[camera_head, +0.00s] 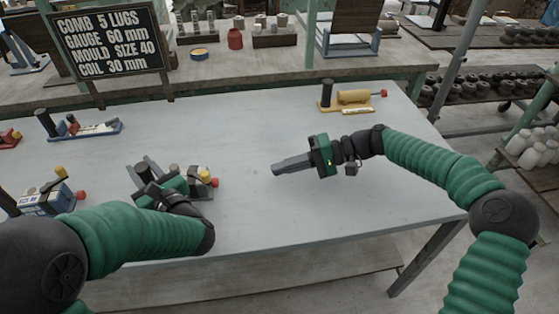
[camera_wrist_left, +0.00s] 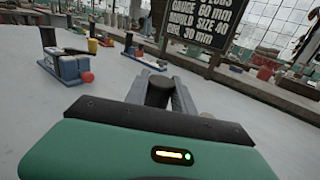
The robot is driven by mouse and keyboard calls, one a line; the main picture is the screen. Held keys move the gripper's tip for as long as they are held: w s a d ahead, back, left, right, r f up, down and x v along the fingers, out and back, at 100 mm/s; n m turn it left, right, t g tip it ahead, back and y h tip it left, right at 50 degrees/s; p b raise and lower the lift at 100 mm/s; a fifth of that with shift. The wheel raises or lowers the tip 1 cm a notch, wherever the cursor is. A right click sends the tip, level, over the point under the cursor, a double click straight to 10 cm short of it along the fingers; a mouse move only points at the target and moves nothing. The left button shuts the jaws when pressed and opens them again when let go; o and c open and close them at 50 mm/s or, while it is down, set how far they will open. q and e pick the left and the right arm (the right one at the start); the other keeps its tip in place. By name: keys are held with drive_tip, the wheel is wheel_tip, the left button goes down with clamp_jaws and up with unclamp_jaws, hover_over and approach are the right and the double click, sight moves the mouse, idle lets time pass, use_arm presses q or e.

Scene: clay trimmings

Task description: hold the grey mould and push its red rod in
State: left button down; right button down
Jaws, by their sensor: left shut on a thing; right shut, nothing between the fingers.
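The grey mould (camera_head: 195,172) stands on the near left part of the table, partly hidden behind my left arm. Its yellow part (camera_head: 206,174) and the red rod's end (camera_head: 215,183) show at its right side. My left gripper (camera_head: 146,170) is shut on a dark upright post at the mould's left end. In the left wrist view the dark post (camera_wrist_left: 158,93) stands between the fingers; the mould's body and red rod are not seen there. My right gripper (camera_head: 276,169) is shut and empty, above the table to the right of the red rod, apart from it, its fingers pointing left.
A yellow mould (camera_head: 353,97) stands at the back right. Blue moulds (camera_head: 85,130) (camera_head: 48,197) stand at the left. A black sign (camera_head: 108,42) stands behind the table's back left edge. The middle of the table (camera_head: 270,130) is clear.

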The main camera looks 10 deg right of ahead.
use_arm(q)
drive_tip(key=c, duration=1)
unclamp_jaws()
